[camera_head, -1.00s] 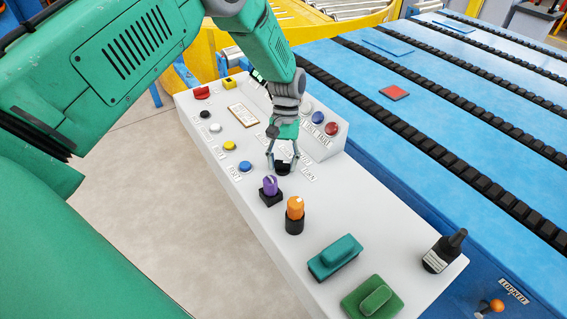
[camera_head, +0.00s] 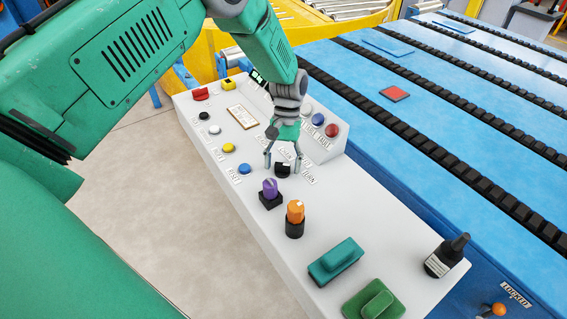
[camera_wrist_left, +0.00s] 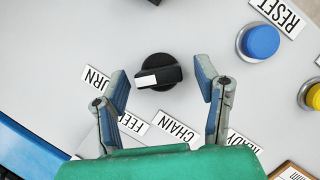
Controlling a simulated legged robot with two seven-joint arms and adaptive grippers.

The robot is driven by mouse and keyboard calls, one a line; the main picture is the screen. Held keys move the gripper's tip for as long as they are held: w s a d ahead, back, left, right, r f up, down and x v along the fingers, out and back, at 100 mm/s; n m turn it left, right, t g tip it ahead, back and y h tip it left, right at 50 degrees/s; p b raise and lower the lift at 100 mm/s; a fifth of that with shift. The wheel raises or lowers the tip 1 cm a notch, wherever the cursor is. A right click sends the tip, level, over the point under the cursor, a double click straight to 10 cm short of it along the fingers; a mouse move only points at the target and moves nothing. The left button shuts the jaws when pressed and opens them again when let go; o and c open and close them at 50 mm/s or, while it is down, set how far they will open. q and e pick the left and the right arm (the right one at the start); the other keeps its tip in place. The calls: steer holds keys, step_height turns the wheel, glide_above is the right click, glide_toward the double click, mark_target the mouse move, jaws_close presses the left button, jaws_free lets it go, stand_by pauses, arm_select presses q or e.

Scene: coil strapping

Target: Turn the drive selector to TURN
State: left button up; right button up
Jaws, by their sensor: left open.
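The drive selector is a black knob (camera_head: 283,170) on the white console, partly hidden by my left gripper in the head view. In the left wrist view the knob (camera_wrist_left: 160,72) has a white pointer mark on its left end, pointing toward the TURN label (camera_wrist_left: 97,78), which is partly cut by a finger. The FEED label (camera_wrist_left: 104,113) and CHAIN label (camera_wrist_left: 177,127) lie below it. My left gripper (camera_head: 283,160) is open above the selector. Its fingers (camera_wrist_left: 162,76) stand on either side of the knob with gaps. My right gripper is not in view.
Near the selector are a blue button (camera_head: 245,169), a purple knob (camera_head: 270,187) and an orange knob (camera_head: 295,212). A blue conveyor (camera_head: 430,140) runs alongside.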

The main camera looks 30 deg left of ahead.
arm_select(q)
steer(key=v, duration=1.2)
steer(key=shift+w, duration=0.2)
steer(key=shift+a+f, duration=0.1)
steer(key=shift+f, duration=0.05)
